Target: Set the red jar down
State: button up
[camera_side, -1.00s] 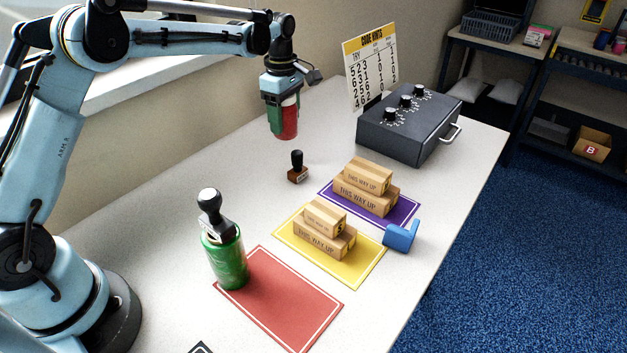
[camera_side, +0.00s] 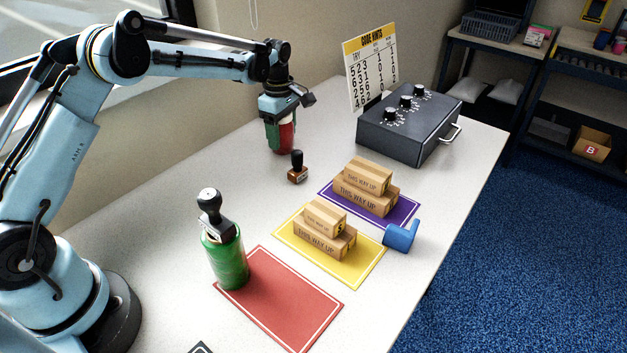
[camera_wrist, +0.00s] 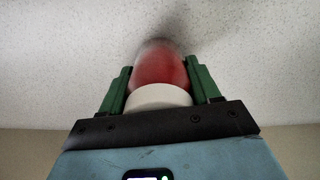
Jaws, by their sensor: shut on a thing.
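The red jar (camera_side: 287,138) is upright between the fingers of my gripper (camera_side: 279,135), at the far side of the table behind the stamp. My gripper is shut on the jar, with a green finger on each side. In the wrist view the jar (camera_wrist: 160,68) shows its red body and a white lid (camera_wrist: 158,97) between the green fingers of my gripper (camera_wrist: 162,85). The jar's base is very low over the white table (camera_side: 230,165); I cannot tell whether it touches.
A stamp (camera_side: 297,170) stands close in front of the jar. A dark case with knobs (camera_side: 408,127) is to the right. Cartons sit on the purple mat (camera_side: 400,217) and yellow mat (camera_side: 352,275).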

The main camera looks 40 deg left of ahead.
jog(key=o, duration=1.2)
jog(key=shift+c, duration=0.2)
jog(key=shift+r, duration=0.1)
notch_tip(320, 180, up, 12)
jog(key=shift+f, duration=0.25)
jog(key=shift+s+d+r, duration=0.1)
jog(key=shift+r, duration=0.35)
jog(key=s+d+r+m+t, duration=0.2)
jog(key=s+r+m, duration=0.1)
jog(key=s+m, duration=0.2)
jog(key=s+d+r+m+t, duration=0.1)
jog(key=s+d+r+m, duration=0.2)
jog(key=s+m, duration=0.15)
jog(key=s+d+f+m+t, duration=0.1)
jog(key=s+f+m+t, duration=0.1)
jog(key=s+m, duration=0.3)
jog(key=s+d+f+m+t, duration=0.2)
jog(key=s+f+m, duration=0.3)
jog(key=s, duration=0.4)
jog(key=shift+s, duration=0.2)
